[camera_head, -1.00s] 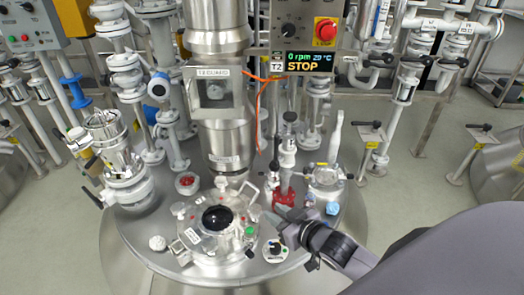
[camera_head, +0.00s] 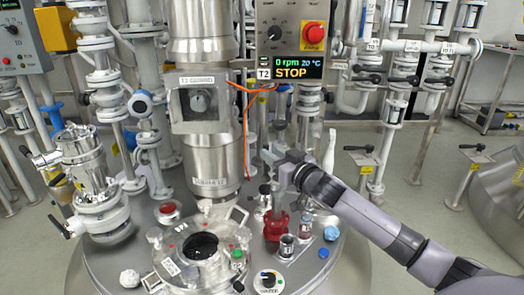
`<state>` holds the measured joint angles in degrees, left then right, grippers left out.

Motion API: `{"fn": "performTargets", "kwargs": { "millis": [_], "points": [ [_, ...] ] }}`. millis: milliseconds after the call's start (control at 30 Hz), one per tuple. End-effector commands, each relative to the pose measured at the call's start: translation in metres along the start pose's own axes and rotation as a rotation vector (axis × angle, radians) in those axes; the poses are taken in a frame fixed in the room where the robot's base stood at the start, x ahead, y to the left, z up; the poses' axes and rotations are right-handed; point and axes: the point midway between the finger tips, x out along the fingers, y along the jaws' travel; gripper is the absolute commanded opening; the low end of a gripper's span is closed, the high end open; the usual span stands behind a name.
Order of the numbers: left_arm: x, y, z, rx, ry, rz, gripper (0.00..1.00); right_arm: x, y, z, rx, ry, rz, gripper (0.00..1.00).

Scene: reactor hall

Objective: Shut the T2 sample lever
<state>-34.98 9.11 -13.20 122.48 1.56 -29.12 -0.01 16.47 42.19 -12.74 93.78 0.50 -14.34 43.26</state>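The T2 sampling post stands on the steel vessel top (camera_head: 255,215) in the head view, with a red base (camera_head: 276,226). My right gripper (camera_head: 277,163) is at the post's upper part, above the red base, and covers much of it. I cannot make out the sample lever behind the gripper, or whether the fingers touch it. The finger gap is too small and overlapped to tell open from shut. The T2 control panel (camera_head: 290,40) reads 0 rpm, 20 °C and STOP. My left gripper is not in view.
A round manway (camera_head: 203,248) with a dark centre lies left of the post. A small metal cup (camera_head: 287,246) and a blue object (camera_head: 331,233) stand near the red base. A thick steel column (camera_head: 212,150) rises behind. An orange cable (camera_head: 246,130) hangs beside it.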

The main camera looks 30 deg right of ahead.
Motion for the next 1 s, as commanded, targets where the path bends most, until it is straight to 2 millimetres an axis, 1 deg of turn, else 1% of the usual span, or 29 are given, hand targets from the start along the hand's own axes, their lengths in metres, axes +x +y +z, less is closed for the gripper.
{"fn": "performTargets", "kwargs": {
  "millis": [33,200,400,600,900,933,1000],
  "points": [
    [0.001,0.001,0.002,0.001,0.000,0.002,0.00,0.007,0.000,-0.001,0.000,0.003,0.000,0.27],
    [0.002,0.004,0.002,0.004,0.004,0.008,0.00,0.026,0.000,0.000,0.000,0.001,0.001,0.27],
    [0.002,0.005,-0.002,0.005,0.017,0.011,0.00,0.044,0.000,0.001,0.000,0.000,0.000,0.27],
    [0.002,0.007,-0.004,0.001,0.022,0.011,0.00,0.053,0.000,0.001,0.000,-0.001,0.000,0.27],
    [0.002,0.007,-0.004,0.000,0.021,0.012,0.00,0.054,-0.001,0.001,-0.001,-0.001,-0.001,0.27],
    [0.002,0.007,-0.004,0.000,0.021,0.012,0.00,0.054,-0.001,0.001,-0.001,-0.001,-0.001,0.21],
    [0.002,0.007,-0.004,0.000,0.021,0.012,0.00,0.054,-0.001,0.001,-0.001,-0.001,-0.001,0.00]
  ]
}}
